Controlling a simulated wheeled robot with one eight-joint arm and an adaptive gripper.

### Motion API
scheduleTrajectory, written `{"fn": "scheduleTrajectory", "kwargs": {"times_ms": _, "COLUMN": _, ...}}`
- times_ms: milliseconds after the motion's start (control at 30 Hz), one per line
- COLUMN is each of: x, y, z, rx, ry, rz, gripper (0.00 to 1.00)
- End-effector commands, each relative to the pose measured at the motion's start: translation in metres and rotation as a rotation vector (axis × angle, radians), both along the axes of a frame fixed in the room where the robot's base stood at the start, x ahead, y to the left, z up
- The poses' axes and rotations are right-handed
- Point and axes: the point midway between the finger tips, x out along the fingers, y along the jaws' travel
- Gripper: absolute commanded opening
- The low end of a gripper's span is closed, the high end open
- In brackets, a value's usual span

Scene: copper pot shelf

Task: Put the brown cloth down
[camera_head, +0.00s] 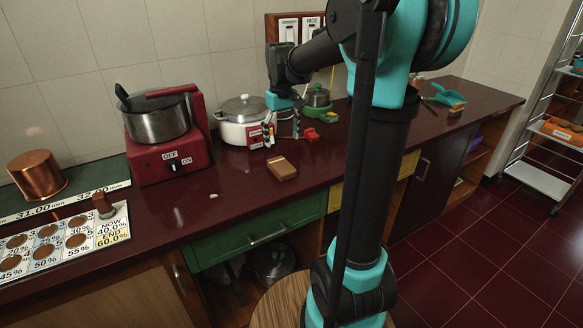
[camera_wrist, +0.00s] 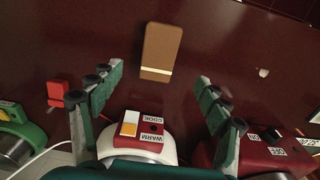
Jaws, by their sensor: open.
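The brown cloth (camera_head: 281,168) looks like a small folded tan-brown block with a pale stripe near one end. It lies flat on the dark red counter, in front of the white cooker. In the wrist view the cloth (camera_wrist: 162,48) lies beyond the fingertips, roughly centred between them. My gripper (camera_head: 283,123) is open and empty above the counter, near the cooker's front. Its two fingers also show spread apart in the wrist view (camera_wrist: 158,82), with nothing between them touching the cloth.
The white cooker (camera_head: 240,120) stands close behind my gripper. A red stove (camera_head: 170,148) with a steel pot is to the left, and a green scale-like device (camera_head: 317,108) with a pot to the right. A small pale bit (camera_head: 214,196) lies on the counter, which is clear around the cloth.

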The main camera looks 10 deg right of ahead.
Motion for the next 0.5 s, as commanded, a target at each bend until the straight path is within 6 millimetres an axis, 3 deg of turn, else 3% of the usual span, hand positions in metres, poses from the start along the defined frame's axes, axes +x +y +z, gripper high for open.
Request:
{"fn": "scheduleTrajectory", "kwargs": {"times_ms": 167, "x": -0.06, "y": -0.015, "z": -0.05, "rx": 0.013, "ry": -0.1, "rz": -0.087, "gripper": 0.76}}
{"fn": "scheduleTrajectory", "kwargs": {"times_ms": 300, "x": -0.121, "y": -0.027, "z": -0.101, "rx": 0.029, "ry": -0.201, "rz": -0.174, "gripper": 0.76}}
{"fn": "scheduleTrajectory", "kwargs": {"times_ms": 500, "x": -0.188, "y": -0.035, "z": -0.153, "rx": 0.051, "ry": -0.309, "rz": -0.265, "gripper": 0.76}}
